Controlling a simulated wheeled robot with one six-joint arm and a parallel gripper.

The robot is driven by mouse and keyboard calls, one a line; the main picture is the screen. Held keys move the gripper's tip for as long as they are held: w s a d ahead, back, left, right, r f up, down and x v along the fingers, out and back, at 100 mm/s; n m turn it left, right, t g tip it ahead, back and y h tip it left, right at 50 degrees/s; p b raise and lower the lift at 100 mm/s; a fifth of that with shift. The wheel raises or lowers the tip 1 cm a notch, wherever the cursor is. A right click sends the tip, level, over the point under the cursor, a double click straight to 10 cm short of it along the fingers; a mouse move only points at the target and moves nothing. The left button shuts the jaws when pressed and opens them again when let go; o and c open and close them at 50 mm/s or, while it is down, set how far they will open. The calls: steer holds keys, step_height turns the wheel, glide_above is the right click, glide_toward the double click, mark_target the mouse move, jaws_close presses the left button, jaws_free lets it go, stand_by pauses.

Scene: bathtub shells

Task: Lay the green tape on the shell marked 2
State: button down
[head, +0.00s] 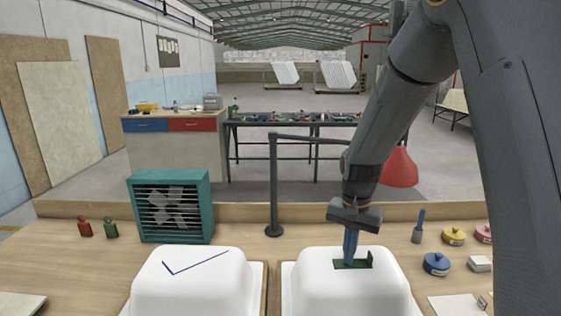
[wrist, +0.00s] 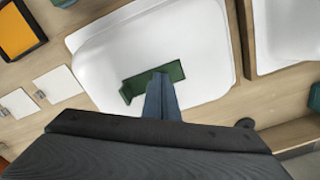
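A dark green strip with an upturned end, which I take for the green tape (head: 362,264), is at the top of the right white shell (head: 330,287). It also shows in the wrist view (wrist: 136,87). My gripper (head: 350,262) points straight down at the middle of the strip, its fingers close together and seemingly shut on it. The fingertips (wrist: 161,80) cover part of the strip. I cannot tell whether the strip rests on the shell or hangs just above it. The left white shell (head: 225,285) bears a blue tick-like mark. No number is readable on either shell.
A teal fan box (head: 170,207) and red (head: 84,228) and green (head: 111,229) bottles stand at the back left. A dark post (head: 274,190) rises behind the shells. Blue (head: 436,264), yellow (head: 453,236) and pink (head: 483,233) rolls lie at the right.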

step_height(320, 180, up, 7)
steer(key=p, duration=0.5)
stand_by(0.4)
steer(key=shift+f, duration=0.1)
steer(key=s+f+n+b, duration=0.3)
steer(key=s, duration=0.5)
steer(key=s+d+f+n+t+b, duration=0.1)
steer(key=s+f+n+b, duration=0.2)
steer(key=s, duration=0.6)
steer(key=shift+s+d+f+b, duration=0.15)
steer(key=shift+f+b, duration=0.1)
steer(key=shift+b, duration=0.35)
